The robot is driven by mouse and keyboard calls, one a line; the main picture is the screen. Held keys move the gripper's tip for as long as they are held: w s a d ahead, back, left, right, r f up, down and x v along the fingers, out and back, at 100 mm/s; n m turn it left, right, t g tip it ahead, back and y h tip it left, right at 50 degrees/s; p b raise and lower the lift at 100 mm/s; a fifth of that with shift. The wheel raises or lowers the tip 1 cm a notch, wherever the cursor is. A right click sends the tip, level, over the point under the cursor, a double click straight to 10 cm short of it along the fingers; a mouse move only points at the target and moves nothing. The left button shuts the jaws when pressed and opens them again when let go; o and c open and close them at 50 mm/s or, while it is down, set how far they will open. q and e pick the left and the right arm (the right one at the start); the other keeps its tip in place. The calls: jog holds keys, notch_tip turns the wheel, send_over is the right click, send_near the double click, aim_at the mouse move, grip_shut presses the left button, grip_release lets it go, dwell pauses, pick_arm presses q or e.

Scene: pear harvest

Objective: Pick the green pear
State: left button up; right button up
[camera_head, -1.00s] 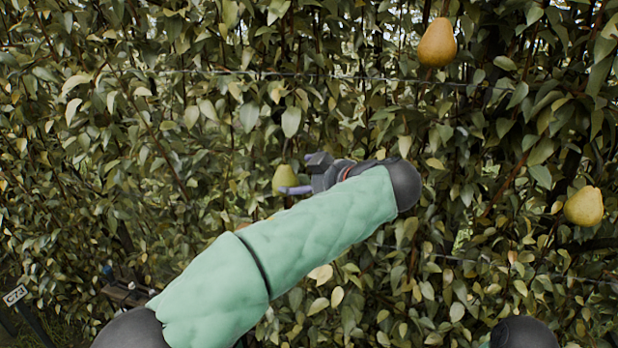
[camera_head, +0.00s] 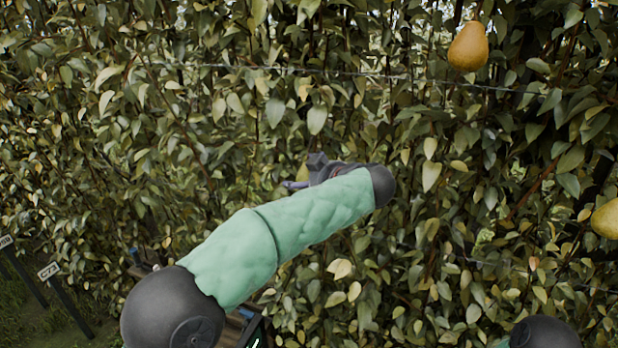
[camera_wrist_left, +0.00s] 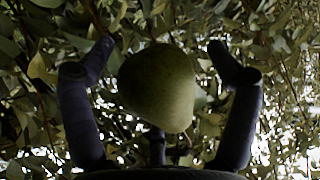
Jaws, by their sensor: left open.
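The green pear (camera_wrist_left: 157,88) hangs in the left wrist view, large and dark, between the two fingers of my left gripper (camera_wrist_left: 166,62). The fingers are spread open with a gap on each side of the pear, and I see no contact. In the head view only a small part of the green pear (camera_head: 303,172) shows beside my left gripper (camera_head: 300,183). The gripper and my green-sleeved left arm cover the rest. My right gripper is not in view.
An orange-brown pear (camera_head: 468,46) hangs at the upper right. A yellow pear (camera_head: 606,219) is cut by the right edge. Dense leaves and a thin wire (camera_head: 250,68) fill the background.

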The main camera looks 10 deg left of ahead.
pick_arm(q)
jog(key=c, duration=1.2)
jog(key=shift+s+r+g+p, duration=0.15)
jog(key=shift+s+g+p, duration=0.25)
jog(key=shift+p, duration=0.4)
jog(key=shift+s+d+m+h+p, duration=0.1)
jog(key=shift+m+h+p, duration=0.2)
jog(key=shift+g, duration=0.3)
jog(key=shift+s+g+p, duration=0.35)
jog(key=shift+g+p, duration=0.05)
jog(key=shift+p, duration=0.55)
jog(key=shift+s+d+h+p, duration=0.1)
jog(key=shift+s+h+p, duration=0.05)
jog(key=shift+h+p, duration=0.2)
jog(key=shift+c, duration=0.2)
